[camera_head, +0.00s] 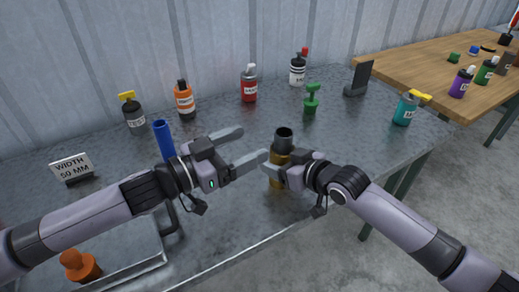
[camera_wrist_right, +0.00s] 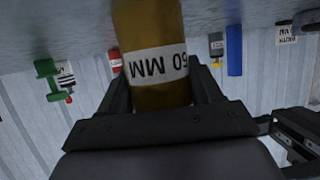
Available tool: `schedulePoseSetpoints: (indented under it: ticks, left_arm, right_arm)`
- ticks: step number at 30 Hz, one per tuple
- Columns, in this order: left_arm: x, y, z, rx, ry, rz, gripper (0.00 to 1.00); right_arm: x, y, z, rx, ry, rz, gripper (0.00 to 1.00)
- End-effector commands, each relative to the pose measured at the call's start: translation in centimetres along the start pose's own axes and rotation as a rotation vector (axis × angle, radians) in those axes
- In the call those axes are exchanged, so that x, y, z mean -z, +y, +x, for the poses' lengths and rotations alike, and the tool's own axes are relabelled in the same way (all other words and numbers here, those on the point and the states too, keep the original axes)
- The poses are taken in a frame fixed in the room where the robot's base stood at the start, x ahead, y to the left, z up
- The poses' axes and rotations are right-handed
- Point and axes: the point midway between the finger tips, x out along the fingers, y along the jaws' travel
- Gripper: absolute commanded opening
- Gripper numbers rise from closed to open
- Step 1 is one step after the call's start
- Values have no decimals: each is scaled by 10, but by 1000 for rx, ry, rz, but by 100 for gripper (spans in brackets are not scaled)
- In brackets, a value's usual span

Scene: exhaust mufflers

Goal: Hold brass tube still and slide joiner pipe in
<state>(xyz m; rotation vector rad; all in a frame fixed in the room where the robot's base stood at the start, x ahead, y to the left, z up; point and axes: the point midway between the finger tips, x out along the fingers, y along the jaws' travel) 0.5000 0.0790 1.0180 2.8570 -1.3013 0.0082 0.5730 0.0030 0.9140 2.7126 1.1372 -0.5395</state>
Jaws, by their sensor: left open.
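The brass tube (camera_head: 279,158) stands upright near the front edge of the grey table. In the right wrist view the brass tube (camera_wrist_right: 150,35) carries a white label ending in MM, seen upside down. A dark grey pipe (camera_head: 284,141), likely the joiner pipe, stands upright in line with the tube's top, its open end up. How deep it sits inside is hidden. My right gripper (camera_head: 281,175) is shut on the brass tube, with one finger on each side of it (camera_wrist_right: 160,92). My left gripper (camera_head: 254,146) is open and empty, just left of the dark pipe.
A blue tube (camera_head: 163,139) stands behind my left arm. Several bottles, a green item (camera_head: 312,98) and a dark stand (camera_head: 358,78) line the back. A sign (camera_head: 72,167) is at left. A tray (camera_head: 130,268) and an orange item (camera_head: 78,265) are front left.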

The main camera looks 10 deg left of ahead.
Motion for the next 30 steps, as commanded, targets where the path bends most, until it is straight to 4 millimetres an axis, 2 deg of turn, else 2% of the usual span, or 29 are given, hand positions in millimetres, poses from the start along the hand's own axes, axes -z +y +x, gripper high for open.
schedulePoseSetpoints:
  ticks: [1, 3, 16, 20, 30]
  left_arm:
    - [0, 0, 0, 0, 0, 0, 78]
    - [0, 0, 0, 0, 0, 0, 78]
    - [0, 0, 0, 0, 0, 0, 78]
    - [0, 0, 0, 0, 0, 0, 78]
    - [0, 0, 0, 0, 0, 0, 78]
  right_arm:
    - [0, 0, 0, 0, 0, 0, 77]
    - [0, 0, 0, 0, 0, 0, 94]
    - [0, 0, -6, 0, 0, 1, 94]
    - [0, 0, -20, 0, 0, 0, 94]
    - [-1, 0, -72, -1, -1, -1, 94]
